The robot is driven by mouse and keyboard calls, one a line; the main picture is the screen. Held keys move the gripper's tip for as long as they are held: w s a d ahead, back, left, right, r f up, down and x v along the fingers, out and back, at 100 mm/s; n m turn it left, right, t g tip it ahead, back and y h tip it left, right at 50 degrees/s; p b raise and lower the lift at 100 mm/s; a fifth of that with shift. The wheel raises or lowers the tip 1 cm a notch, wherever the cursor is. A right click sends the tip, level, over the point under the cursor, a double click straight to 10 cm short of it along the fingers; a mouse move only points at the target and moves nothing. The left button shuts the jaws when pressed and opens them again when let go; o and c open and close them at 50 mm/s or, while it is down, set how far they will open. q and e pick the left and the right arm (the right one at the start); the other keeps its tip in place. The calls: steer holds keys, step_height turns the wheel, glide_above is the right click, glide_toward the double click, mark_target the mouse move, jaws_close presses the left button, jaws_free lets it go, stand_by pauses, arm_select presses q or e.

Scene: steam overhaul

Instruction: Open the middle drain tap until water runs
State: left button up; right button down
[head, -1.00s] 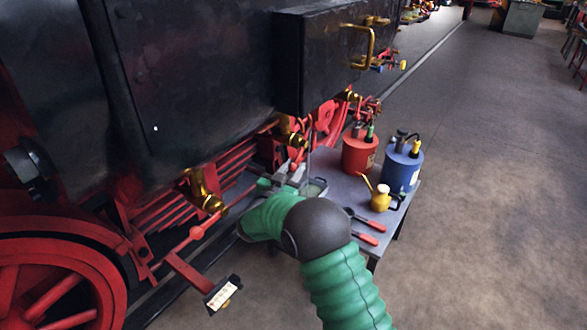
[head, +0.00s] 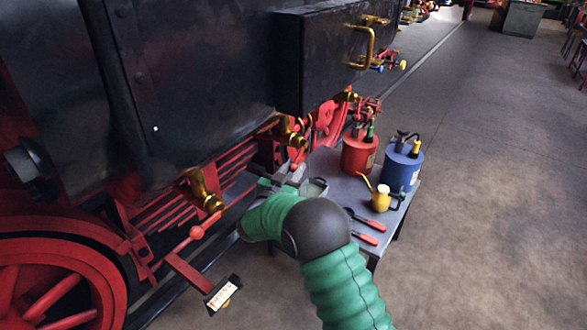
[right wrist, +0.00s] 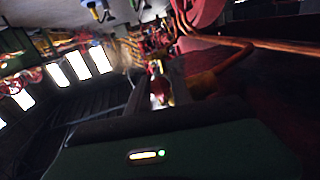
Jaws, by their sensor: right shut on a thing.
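The brass middle drain tap (head: 285,131) sits under the black engine side, between a nearer brass tap (head: 203,195) and a farther one (head: 348,95). A red handle (head: 298,142) shows beside the middle tap. My right gripper (head: 295,172) is just below it, at the end of my green arm. In the right wrist view, the fingers of my right gripper (right wrist: 158,95) are shut around a small red part, which looks like the tap's handle (right wrist: 160,88). The tap's outlet is partly hidden, and I see no clear stream of water. My left gripper is not in view.
A grey table (head: 340,188) stands right of my gripper, with a red can (head: 360,153), a blue can (head: 400,168), a yellow oil can (head: 380,199) and red-handled tools (head: 366,227). A red wheel (head: 50,285) is at the lower left. The floor at right is clear.

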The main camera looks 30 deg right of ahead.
steer(key=shift+f+b, duration=0.25)
steer(key=shift+b, duration=0.25)
steer(key=w+d+f+n+t+h+b, duration=0.2)
steer(key=d+t+h+b, duration=0.3)
steer(key=b, duration=1.3)
steer(key=shift+d+n+t+h, duration=0.15)
steer(key=shift+n+t+h, duration=0.5)
steer(key=shift+t, duration=0.45)
steer(key=shift+w+r, duration=0.1)
steer(key=c, duration=1.4)
jaws_free()
steer(key=shift+o, duration=1.4)
steer(key=shift+w, duration=0.1)
